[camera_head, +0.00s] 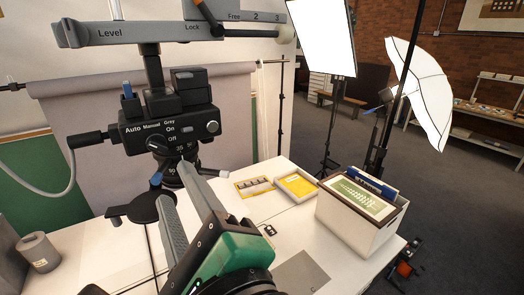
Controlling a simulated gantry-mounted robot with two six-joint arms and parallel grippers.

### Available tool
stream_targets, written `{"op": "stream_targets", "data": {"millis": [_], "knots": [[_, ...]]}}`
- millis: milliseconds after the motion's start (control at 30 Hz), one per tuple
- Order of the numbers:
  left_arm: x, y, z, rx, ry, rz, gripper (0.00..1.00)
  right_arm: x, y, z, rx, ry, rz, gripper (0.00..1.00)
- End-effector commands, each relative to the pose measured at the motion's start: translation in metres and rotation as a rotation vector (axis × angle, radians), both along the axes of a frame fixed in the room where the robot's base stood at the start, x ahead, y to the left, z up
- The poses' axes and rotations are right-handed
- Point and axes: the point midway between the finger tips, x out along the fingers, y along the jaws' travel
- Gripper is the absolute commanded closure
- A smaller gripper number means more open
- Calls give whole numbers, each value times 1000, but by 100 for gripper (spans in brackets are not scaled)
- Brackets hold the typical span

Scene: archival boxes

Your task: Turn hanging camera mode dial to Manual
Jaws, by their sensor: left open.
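The hanging black camera (198,124) is at left centre, below a grey bar. Its front carries the labels Auto, Manual and Grey, with On and Off to the right. A dark mode dial (157,146) sits under these labels; its exact setting is too small to tell. My left gripper (173,181) reaches up from the bottom of the view. Its two grey fingers are apart, with nothing seen between them. The fingertips are just below the dial and the lens in the picture; whether they touch anything is unclear. My right gripper is not in view.
A grey bar (113,33) marked Level and Lock runs above the camera. A cable (64,178) loops at its left. Lamp stands rise behind.

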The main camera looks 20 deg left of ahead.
Motion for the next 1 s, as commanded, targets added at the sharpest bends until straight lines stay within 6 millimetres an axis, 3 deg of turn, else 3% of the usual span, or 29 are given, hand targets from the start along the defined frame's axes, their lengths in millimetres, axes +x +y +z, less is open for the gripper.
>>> {"op": "stream_targets", "data": {"millis": [500, 900, 1000], "knots": [[54, 84, 2, 3, 2, 8, 55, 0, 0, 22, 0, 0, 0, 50], [61, 94, 0, 1, 0, 4, 55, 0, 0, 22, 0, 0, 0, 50], [61, 94, 0, 1, 0, 4, 73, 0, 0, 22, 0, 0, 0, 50]]}}
